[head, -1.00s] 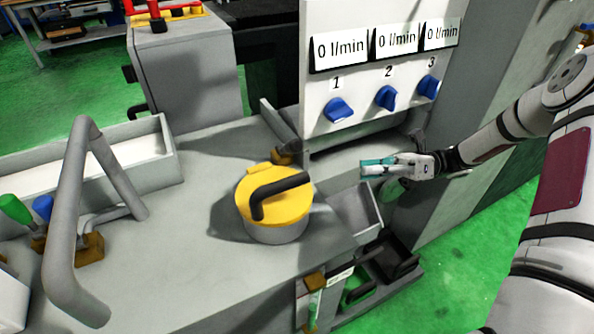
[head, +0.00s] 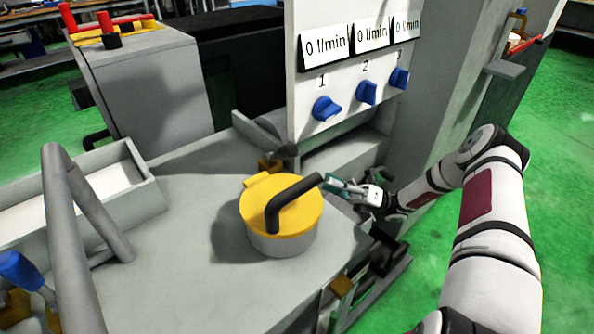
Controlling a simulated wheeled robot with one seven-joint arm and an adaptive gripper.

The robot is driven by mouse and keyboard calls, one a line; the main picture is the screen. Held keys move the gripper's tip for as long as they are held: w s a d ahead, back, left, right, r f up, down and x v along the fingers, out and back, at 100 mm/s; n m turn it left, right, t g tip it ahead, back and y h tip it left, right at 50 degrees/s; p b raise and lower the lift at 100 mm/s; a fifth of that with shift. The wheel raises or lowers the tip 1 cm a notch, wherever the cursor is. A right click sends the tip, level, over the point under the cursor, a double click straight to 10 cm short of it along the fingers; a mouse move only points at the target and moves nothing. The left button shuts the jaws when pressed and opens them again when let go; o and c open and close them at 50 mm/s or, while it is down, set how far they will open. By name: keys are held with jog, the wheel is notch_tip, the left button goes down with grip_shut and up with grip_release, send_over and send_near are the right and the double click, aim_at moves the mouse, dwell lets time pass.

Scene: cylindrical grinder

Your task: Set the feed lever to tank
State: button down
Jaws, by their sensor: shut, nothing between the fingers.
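A black bent lever (head: 287,205) sits on the yellow round cap (head: 258,218) of a grey drum on the bench. No label naming it as the feed lever, and no tank mark, can be read. Its free end points up and to the right. My gripper (head: 334,185), with teal fingertips, is in the head view just right of that end, with its fingers together and empty. The tips appear very close to the lever's end; I cannot tell whether they touch.
A white panel (head: 340,70) with three blue knobs and "0 l/min" displays stands behind. A bent grey pipe (head: 68,220) rises at the left beside a grey trough (head: 155,193). Dark fittings (head: 385,255) lie beyond the bench's right edge. Open green floor is at the right.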

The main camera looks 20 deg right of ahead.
send_near(280, 155)
jog(key=a, duration=0.1)
jog(key=s+a+r, duration=0.1)
jog(key=a, duration=0.2)
jog(key=shift+s+r, duration=0.15)
jog(key=shift+r, duration=0.25)
jog(key=shift+a+r, duration=0.1)
jog(key=shift+r, duration=0.05)
jog(key=shift+r+m+h+p, duration=0.3)
jog(key=shift+m+p, duration=0.2)
jog(key=shift+p, duration=0.15)
